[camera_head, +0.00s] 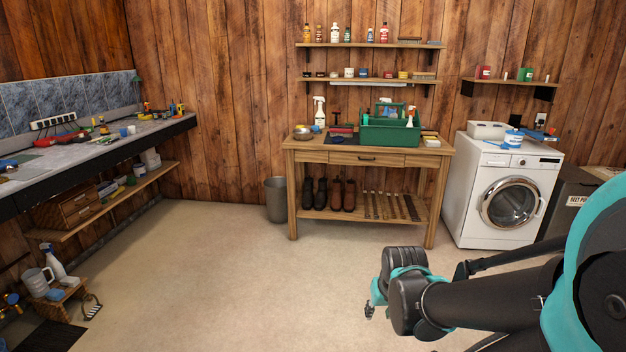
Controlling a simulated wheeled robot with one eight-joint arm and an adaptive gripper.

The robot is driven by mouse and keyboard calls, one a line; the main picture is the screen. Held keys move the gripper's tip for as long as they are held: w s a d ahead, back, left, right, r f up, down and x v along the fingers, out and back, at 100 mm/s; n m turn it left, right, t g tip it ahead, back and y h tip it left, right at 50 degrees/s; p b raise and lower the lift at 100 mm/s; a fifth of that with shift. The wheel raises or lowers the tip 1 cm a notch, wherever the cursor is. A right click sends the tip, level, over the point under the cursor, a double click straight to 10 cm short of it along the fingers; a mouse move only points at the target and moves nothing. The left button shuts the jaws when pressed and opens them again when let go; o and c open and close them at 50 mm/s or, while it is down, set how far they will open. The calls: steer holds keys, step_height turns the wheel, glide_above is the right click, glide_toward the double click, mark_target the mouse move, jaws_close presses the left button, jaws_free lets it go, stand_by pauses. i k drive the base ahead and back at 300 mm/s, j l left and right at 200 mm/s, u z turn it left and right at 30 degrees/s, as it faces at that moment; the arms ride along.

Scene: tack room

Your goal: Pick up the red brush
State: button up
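A small red item with dark parts (342,130) lies on the wooden table (368,157) at the back, left of the green caddy. It may be the red brush, but it is too small to tell. Other red items (46,142) lie on the left workbench, also too small to identify. My gripper (371,308) is at the lower right, over the open floor and well in front of the table. It is mostly hidden behind my arm's end joint, and its fingers are too small to read.
The green caddy (390,134) and a white spray bottle (319,112) stand on the table. A metal bin (276,199) is to its left and a washing machine (503,190) to its right. The left workbench (95,150) runs along the wall. The middle floor is clear.

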mark_target(343, 132)
steer(key=i, duration=2.55)
steer(key=i+j+z, duration=0.1)
steer(key=i, duration=1.15)
